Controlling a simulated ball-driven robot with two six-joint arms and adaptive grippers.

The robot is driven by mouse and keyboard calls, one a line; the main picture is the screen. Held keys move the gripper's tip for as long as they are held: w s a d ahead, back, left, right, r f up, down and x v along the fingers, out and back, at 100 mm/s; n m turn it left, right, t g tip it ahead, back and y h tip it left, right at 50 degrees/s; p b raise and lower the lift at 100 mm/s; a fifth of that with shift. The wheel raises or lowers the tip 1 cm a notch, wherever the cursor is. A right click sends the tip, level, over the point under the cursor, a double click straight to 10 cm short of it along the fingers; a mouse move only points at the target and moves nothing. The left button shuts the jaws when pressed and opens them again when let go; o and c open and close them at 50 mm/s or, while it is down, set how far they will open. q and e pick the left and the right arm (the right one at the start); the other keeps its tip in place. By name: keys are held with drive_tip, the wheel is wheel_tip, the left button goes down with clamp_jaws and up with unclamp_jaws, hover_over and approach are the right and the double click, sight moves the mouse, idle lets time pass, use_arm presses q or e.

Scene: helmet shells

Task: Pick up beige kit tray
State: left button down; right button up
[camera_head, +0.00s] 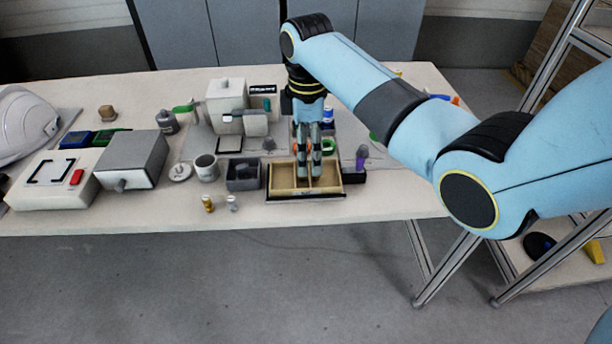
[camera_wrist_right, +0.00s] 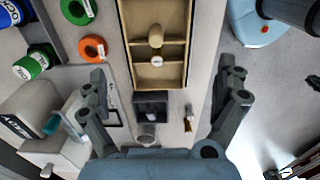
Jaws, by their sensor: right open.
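The beige kit tray (camera_head: 281,180) lies near the front edge of the table in the head view. It is a shallow open box, and a dark strip runs along its front. In the right wrist view the tray (camera_wrist_right: 145,77) shows inner dividers and two small rounded items inside. My right gripper (camera_head: 309,171) points down over the tray; the head view does not show clearly whether it touches. My left gripper is not in view.
A dark square bin (camera_head: 243,176) stands just left of the tray, and a grey mug (camera_head: 206,168) is beyond it. Two small cylinders (camera_head: 208,203) stand at the front edge. A grey box (camera_head: 132,160) and a white helmet (camera_head: 25,122) are further left. The right table end is clearer.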

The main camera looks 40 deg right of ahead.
sight(311, 179)
wheel_tip(311, 179, down, 3)
drive_tip(key=f, duration=0.3)
drive_tip(key=d+f, duration=0.1)
drive_tip(key=f, duration=0.1)
drive_tip(key=shift+a+r, duration=0.1)
drive_tip(key=c, duration=1)
